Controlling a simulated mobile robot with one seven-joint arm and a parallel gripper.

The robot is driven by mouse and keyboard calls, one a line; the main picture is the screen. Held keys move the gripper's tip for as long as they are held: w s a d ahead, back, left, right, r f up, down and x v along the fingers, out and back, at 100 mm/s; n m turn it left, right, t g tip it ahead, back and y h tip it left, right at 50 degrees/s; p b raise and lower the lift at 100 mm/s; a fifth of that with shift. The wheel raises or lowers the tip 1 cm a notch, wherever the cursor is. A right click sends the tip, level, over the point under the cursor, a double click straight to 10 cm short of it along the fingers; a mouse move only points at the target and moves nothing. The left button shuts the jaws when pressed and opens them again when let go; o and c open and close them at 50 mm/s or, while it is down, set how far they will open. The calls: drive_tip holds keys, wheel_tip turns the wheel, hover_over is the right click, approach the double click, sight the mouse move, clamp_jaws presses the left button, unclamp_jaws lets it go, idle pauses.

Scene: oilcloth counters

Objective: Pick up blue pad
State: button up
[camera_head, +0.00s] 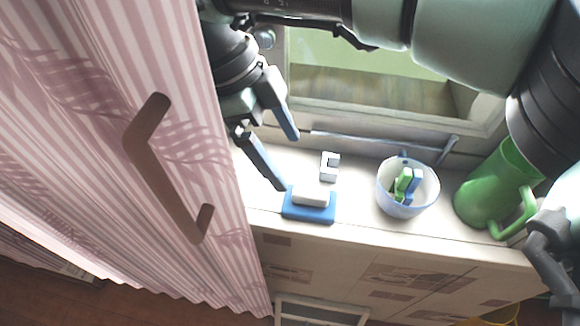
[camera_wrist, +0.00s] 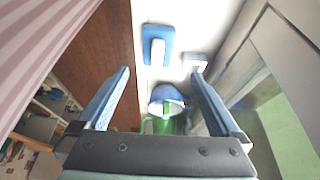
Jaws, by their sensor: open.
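The blue pad (camera_head: 309,213) lies flat on the pale counter, close to its front edge, with a white block resting on top of it (camera_head: 311,196). In the wrist view the blue pad (camera_wrist: 158,33) shows at the top, between and beyond the fingertips. My gripper (camera_head: 285,163) is open and empty, above the counter. In the head view its lower fingertip appears just up and left of the pad; whether they touch cannot be told there. In the wrist view my gripper (camera_wrist: 160,73) shows both fingers wide apart, the pad ahead of them.
A small white bracket-shaped piece (camera_head: 329,167) lies behind the pad. A white-and-blue cup (camera_head: 405,207) with green and blue items and a green pitcher (camera_head: 486,199) stand right. A pink striped panel with a brown handle (camera_head: 150,150) is left. A window with a rail (camera_head: 380,141) is behind.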

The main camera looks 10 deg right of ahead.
sight(310, 192)
drive_tip(key=x, duration=0.5)
drive_tip(key=shift+d, duration=0.15)
drive_tip(key=shift+s+x, duration=0.2)
drive_tip(key=shift+x, duration=1.15)
drive_tip(key=shift+s+x, duration=0.2)
drive_tip(key=shift+x, duration=1.2)
drive_tip(key=shift+r, duration=0.15)
drive_tip(key=c, duration=1.3)
